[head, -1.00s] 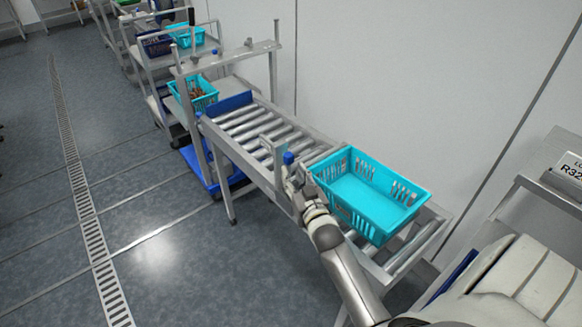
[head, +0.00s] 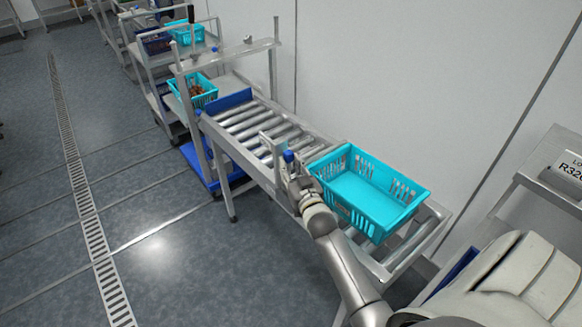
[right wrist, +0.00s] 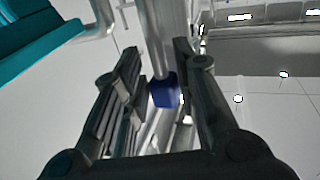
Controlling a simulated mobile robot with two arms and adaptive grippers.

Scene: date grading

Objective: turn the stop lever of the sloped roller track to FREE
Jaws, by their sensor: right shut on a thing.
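The sloped roller track (head: 240,122) runs from the upper left down toward the lower right. The blue knob of the stop lever (head: 289,156) shows at the side of the track, just beyond my right gripper (head: 293,180). In the right wrist view, the blue knob (right wrist: 164,90) on a metal rod is between the two dark fingers of the gripper (right wrist: 160,60). My right gripper is shut on the lever; the exact contact is partly hidden. The lever's FREE marking cannot be read. My left gripper is not in view.
An empty turquoise crate (head: 370,192) sits on the lower part of the track, close beside my right gripper. Another turquoise crate (head: 203,98) with brown contents stands beyond the upper end. A wall lies behind the track. Open floor (head: 150,240) is to the left.

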